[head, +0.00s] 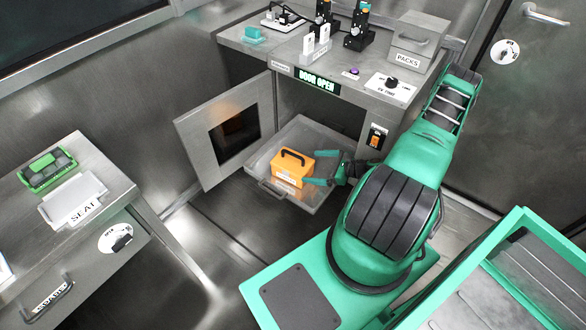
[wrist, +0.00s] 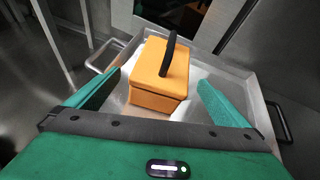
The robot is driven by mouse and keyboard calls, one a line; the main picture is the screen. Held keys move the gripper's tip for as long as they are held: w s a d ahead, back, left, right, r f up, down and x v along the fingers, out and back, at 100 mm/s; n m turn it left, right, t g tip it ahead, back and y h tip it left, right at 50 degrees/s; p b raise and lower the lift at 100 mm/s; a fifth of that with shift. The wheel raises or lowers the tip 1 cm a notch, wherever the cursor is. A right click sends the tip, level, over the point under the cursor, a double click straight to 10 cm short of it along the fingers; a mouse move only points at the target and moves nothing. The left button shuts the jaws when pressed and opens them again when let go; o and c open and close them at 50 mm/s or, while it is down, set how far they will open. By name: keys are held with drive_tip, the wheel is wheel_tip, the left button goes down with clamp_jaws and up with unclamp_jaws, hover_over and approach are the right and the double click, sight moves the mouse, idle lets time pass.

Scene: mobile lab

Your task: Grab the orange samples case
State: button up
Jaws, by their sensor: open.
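My gripper (head: 312,167) is open and reaches over the tray from the right, close to the case. In the wrist view my gripper (wrist: 155,92) has its two green fingers spread apart on either side of the case. I cannot tell whether either finger touches it.
The cabinet door (head: 222,135) stands open on the left of the tray. The counter (head: 350,90) above carries devices and a PACKS box (head: 415,40). A green-rimmed bin (head: 515,215) is at right.

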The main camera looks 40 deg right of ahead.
sight(292, 163)
drive_tip(key=shift+w+a+f+m+t+h, duration=0.1)
drive_tip(key=shift+w+f+m+t+h, duration=0.15)
drive_tip(key=shift+m, duration=0.2)
drive_tip(key=shift+w+f+m+t+h, duration=0.15)
drive_tip(key=shift+f+m, duration=0.15)
drive_tip(key=shift+m, duration=0.15)
drive_tip(key=shift+w+a+f+m, duration=0.1)
drive_tip(key=shift+w+f+m, duration=0.1)
drive_tip(key=shift+w+m, duration=0.1)
drive_tip(key=x, duration=1)
drive_tip(key=shift+w+a, duration=0.15)
drive_tip(key=shift+w, duration=0.05)
drive_tip(key=shift+r, duration=0.1)
drive_tip(key=shift+c, duration=0.6)
drive_tip(key=c, duration=1.2)
